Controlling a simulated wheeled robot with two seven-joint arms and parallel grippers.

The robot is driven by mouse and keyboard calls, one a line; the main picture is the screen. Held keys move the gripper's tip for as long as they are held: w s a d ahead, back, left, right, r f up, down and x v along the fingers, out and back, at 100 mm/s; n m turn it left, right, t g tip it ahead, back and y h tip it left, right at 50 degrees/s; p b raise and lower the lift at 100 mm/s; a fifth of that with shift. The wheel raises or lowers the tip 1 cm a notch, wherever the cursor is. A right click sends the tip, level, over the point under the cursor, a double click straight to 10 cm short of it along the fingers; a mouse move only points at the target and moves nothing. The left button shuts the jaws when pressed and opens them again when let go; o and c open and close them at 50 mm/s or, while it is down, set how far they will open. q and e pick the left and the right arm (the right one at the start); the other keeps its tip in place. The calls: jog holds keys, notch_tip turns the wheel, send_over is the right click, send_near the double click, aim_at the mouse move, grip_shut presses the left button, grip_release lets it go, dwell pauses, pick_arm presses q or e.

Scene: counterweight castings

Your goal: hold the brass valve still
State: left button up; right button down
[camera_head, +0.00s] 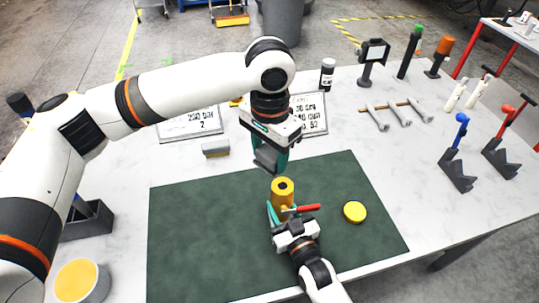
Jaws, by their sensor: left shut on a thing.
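The brass valve (283,190) stands upright on the green mat (190,245), with a round hole in its top. A red handle (306,208) sticks out to its right. My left gripper (271,165) points down from above, just above and behind the valve in the picture. It is shut on a dark grey piece (264,160), whose shape is partly hidden. My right gripper (282,214) comes from the bottom edge and is at the valve's lower part. A teal finger shows close on the valve's left side. Its other finger is hidden, so its grip is unclear.
A yellow disc (355,212) lies on the mat to the right. A grey brush-like block (215,149) and sign cards (190,126) lie behind. Grey stands with blue (457,165) and red handles (500,150) are at right. A yellow-topped round container (80,280) is at front left.

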jog(key=shift+r, duration=0.1)
jog(key=c, duration=0.7)
grip_release()
jog(key=shift+c, duration=0.2)
jog(key=shift+s, duration=0.1)
jog(key=shift+s+d, duration=0.2)
jog(key=shift+s, duration=0.05)
jog(key=v, duration=1.1)
jog(key=shift+s+d, duration=0.1)
